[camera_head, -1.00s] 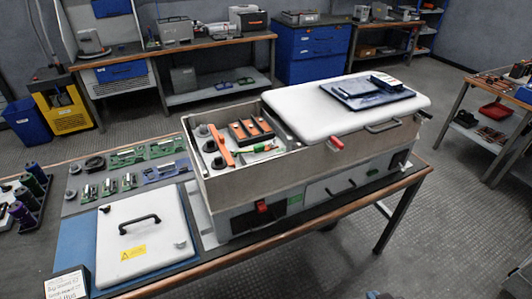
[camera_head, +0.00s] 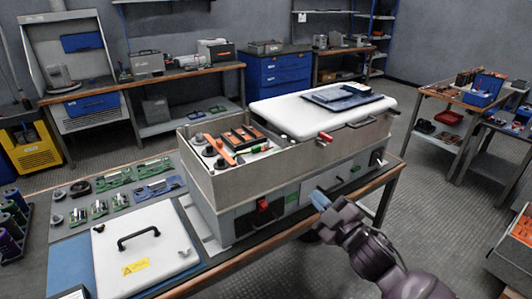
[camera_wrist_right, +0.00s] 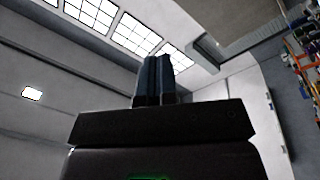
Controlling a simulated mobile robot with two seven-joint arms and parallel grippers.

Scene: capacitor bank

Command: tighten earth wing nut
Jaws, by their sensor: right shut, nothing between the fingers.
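The grey capacitor bank box (camera_head: 225,190) stands on the bench in the head view, with its left compartment open. Inside it are an orange bar (camera_head: 218,150), several dark round parts and a block with orange-brown strips (camera_head: 240,137). A small green-yellow piece (camera_head: 257,149) shows near the compartment's right end. I cannot make out the earth wing nut at this size. My right gripper (camera_head: 319,199) is shut and empty, in front of the box's right half. In the right wrist view its dark fingers (camera_wrist_right: 153,80) are together, pointing at the ceiling windows. My left gripper is not in view.
A white cover (camera_head: 320,110) with a dark blue tray lies on the box's right half. A white panel with a black handle (camera_head: 140,258) lies on the bench at left, near several green circuit boards (camera_head: 115,178). The floor right of the bench is clear.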

